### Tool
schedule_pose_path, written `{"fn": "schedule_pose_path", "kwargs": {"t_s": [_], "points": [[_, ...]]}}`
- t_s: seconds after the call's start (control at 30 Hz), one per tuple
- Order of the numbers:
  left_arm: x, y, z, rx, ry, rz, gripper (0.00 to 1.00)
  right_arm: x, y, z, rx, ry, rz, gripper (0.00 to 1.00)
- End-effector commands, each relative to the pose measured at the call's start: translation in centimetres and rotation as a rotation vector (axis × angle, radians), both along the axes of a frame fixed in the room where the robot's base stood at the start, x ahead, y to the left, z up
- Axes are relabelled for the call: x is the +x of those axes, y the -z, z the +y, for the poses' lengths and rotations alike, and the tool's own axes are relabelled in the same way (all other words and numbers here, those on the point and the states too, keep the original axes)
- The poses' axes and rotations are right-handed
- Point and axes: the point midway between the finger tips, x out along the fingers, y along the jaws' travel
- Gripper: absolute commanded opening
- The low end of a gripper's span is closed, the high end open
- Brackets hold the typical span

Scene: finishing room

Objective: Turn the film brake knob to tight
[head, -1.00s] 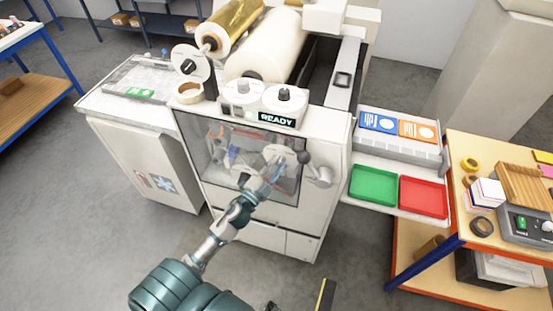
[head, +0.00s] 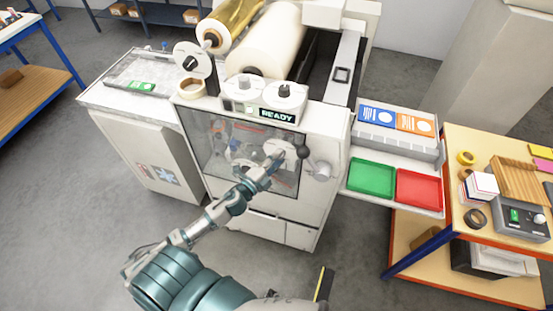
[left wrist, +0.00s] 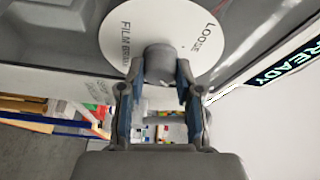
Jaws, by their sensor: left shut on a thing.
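The film brake dial (left wrist: 205,52) is a white disc marked "LOOSE" and "FILM BRAKE" in the left wrist view. A grey round knob (left wrist: 158,62) stands out from its middle. My left gripper (left wrist: 157,74) has one finger on each side of the knob and is shut on it. The knob's pointer cannot be made out. In the head view, my left gripper (head: 276,162) reaches the machine's dark front window, and the white dial (head: 284,146) shows partly behind it. My right gripper is not in view.
A dark ball-ended lever (head: 303,152) sits just right of my left gripper. The "READY" display (head: 277,115) is above. Green (head: 372,178) and red (head: 420,190) trays stand on a shelf at right. A wooden bench (head: 455,195) is farther right. Grey floor is open at left.

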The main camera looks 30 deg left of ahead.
Motion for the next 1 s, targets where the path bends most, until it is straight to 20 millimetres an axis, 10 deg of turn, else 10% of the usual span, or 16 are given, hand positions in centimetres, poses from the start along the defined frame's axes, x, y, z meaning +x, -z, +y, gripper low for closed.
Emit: {"fn": "schedule_pose_path", "kwargs": {"t_s": [0.23, 0.27, 0.33, 0.73, 1.0], "points": [[-0.1, 0.4, 0.0, -0.001, -0.001, 0.009, 0.0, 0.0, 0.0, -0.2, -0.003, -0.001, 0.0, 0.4], [-0.1, 0.4, 0.0, -0.001, -0.001, 0.009, 0.41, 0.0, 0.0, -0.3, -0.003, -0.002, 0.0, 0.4], [-0.1, 0.4, 0.0, -0.001, -0.002, 0.008, 0.59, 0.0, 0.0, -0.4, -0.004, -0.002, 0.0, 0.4], [-0.6, 0.2, 0.1, -0.003, 0.0, 0.004, 0.59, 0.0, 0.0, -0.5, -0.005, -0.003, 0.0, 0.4], [-5.4, 0.6, 0.8, -0.004, -0.002, 0.008, 0.59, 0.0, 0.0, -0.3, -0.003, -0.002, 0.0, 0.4]]}}
